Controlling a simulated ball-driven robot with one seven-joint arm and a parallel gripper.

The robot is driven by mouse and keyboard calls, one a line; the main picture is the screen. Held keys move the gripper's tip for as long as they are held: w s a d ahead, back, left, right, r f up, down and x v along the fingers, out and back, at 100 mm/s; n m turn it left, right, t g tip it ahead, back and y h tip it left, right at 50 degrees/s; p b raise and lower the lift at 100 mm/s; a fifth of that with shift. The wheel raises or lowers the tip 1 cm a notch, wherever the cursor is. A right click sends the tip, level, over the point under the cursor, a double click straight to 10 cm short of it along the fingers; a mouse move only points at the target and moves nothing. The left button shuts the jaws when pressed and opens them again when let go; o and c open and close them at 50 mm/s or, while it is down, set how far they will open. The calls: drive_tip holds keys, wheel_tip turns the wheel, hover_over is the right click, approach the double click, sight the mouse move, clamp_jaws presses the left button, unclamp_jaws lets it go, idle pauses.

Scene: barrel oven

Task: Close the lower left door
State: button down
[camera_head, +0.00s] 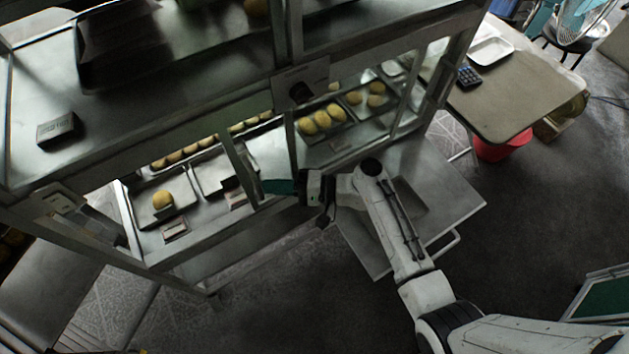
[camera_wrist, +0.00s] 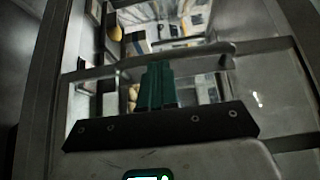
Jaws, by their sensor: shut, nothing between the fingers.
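The lower left door (camera_head: 215,238) is a metal-framed glass door on the front of the cabinet, and it stands upright or nearly so. I cannot tell whether a gap remains. Trays with yellow buns (camera_head: 163,200) show behind it. My gripper (camera_head: 277,187) is shut and empty, its teal fingers at the right end of this door. In the wrist view the shut fingers (camera_wrist: 157,85) point at a glass-windowed frame with a pale bar (camera_wrist: 205,52) across it. Whether the fingertips touch it is unclear.
A metal door flap (camera_head: 455,195) with a handle hangs open at the right, partly behind my arm. A table (camera_head: 520,95) with a calculator (camera_head: 469,76) and white tray stands at the back right, a red bin (camera_head: 502,147) beneath it. Floor at lower centre is clear.

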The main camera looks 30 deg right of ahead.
drive_tip(key=a+b, duration=0.5)
drive_tip(key=a, duration=2.8)
drive_tip(key=shift+w+b, duration=0.2)
drive_tip(key=shift+b, duration=0.1)
drive_tip(key=shift+a+r, duration=0.1)
drive_tip(key=shift+r, duration=0.1)
